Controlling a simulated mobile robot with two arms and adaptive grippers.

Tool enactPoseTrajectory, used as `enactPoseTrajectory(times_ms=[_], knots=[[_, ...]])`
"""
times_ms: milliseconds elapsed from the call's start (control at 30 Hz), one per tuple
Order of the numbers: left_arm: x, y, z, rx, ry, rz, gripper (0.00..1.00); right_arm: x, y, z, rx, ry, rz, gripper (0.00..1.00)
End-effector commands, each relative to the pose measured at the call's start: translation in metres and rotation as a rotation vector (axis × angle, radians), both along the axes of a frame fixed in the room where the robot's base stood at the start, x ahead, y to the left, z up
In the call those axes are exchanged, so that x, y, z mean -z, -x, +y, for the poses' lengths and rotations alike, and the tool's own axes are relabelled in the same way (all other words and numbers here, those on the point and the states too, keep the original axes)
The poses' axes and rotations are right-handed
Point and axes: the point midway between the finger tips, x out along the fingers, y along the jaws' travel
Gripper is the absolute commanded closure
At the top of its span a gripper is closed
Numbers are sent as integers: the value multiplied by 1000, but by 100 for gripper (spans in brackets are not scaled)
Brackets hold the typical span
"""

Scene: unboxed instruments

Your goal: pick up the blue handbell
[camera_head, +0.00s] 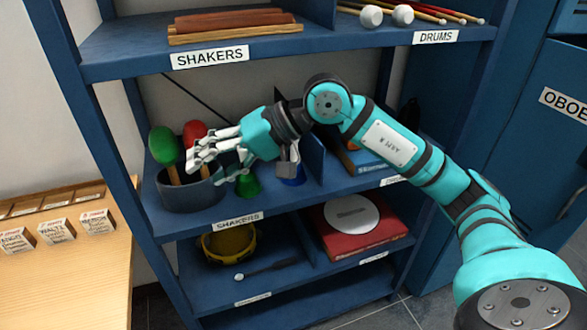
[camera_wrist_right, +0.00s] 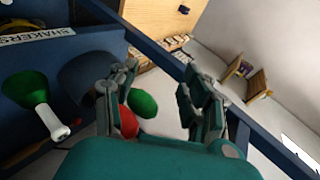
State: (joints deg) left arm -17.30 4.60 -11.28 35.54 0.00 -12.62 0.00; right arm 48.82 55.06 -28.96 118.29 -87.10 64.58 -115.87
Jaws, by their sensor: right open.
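The blue handbell (camera_head: 294,180) stands on the middle shelf, right of the green handbell. Only its lower part shows clearly; my right wrist hides the upper part. I cannot make it out in the right wrist view. My right gripper (camera_head: 203,155) is open and empty, its fingers pointing left in front of the maracas, left of the blue handbell. Its spread fingers also show in the right wrist view (camera_wrist_right: 158,90). My left gripper is not in view.
The green handbell (camera_head: 248,185) shows its white handle in the right wrist view (camera_wrist_right: 30,92). A dark pot (camera_head: 185,195) holds a green maraca (camera_head: 163,145) and a red maraca (camera_head: 195,132). An upright divider (camera_head: 312,155) stands right of the blue bell; the upper shelf (camera_head: 130,58) is overhead.

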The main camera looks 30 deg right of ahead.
Motion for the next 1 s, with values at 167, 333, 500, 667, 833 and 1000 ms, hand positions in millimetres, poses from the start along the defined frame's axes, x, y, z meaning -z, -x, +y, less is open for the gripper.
enactPoseTrajectory(times_ms=[167, 333, 500, 667, 833, 1000], knots=[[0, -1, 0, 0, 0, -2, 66, -12, -21, -137, 47, 653, -170, 52], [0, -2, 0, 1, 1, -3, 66, -30, -13, -208, 72, 936, -152, 52], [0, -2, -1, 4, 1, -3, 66, -19, -18, -223, 73, 991, -134, 52], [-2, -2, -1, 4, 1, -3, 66, 11, -36, -223, 71, 988, -132, 52], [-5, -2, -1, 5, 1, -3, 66, 41, -56, -224, 72, 986, -135, 52], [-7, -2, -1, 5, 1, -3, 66, 62, -71, -224, 74, 984, -138, 52]])
